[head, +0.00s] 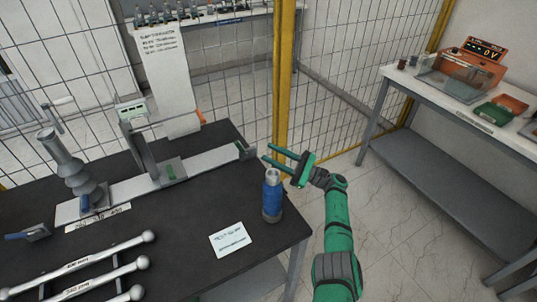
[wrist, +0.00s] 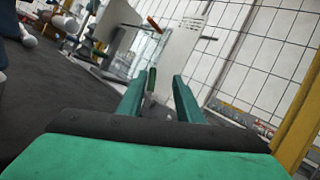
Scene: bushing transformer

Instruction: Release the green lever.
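A small green piece (head: 171,172), which may be the green lever, sits on the pale rail (head: 215,158) of the device on the black table in the head view. I cannot make out its exact shape or setting. My gripper (head: 268,153) is to the right of it, past the rail's right end, above the table's right edge. Its two green fingers point left and are apart with nothing between them.
A blue bottle-like object (head: 272,197) stands on the table just below my gripper. A ribbed grey bushing (head: 68,160), metal bars (head: 95,262) and a white card (head: 230,239) are on the table. A wire fence with a yellow post (head: 284,80) stands behind. A side bench (head: 455,108) is at right.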

